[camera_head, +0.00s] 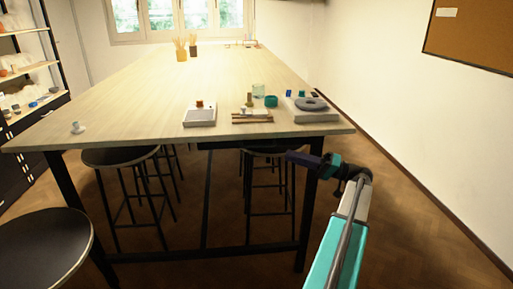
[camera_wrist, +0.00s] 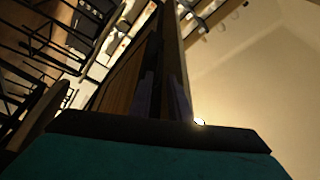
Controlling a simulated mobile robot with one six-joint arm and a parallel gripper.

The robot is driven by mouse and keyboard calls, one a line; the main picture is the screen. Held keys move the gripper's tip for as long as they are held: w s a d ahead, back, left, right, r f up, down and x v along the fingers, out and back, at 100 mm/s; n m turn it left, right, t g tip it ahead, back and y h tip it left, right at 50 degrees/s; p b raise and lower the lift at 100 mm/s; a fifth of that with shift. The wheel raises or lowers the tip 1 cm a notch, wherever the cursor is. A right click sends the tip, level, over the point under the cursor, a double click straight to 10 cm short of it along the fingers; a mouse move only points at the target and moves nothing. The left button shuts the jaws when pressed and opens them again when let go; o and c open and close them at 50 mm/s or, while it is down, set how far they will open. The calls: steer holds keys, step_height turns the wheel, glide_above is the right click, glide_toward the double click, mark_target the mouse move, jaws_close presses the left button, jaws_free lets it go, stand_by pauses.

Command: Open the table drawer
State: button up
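The long pale wooden table (camera_head: 150,115) fills the middle of the head view. A dark drawer front (camera_head: 240,144) shows as a thin strip under its near edge and looks shut; a handle cannot be made out. My gripper (camera_head: 290,157) is just below the near edge, toward the table's right end, pointing left. In the wrist view my gripper's two purple fingers (camera_wrist: 165,98) stand apart, with a dark surface seen between them. Whether they touch the drawer cannot be told.
Black stools (camera_head: 120,156) stand under the table, and another stool (camera_head: 45,245) is at the near left. A grey tray (camera_head: 200,117), a small wheel (camera_head: 311,104) and several small pots are on the tabletop. Floor at the right is clear.

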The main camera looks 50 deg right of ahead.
mark_target(257, 146)
steer(key=shift+w, duration=0.1)
steer(key=b+x, duration=0.1)
steer(key=x, duration=1.2)
steer(key=shift+w+a+r, duration=0.1)
steer(key=shift+w+a, duration=0.1)
jaws_close()
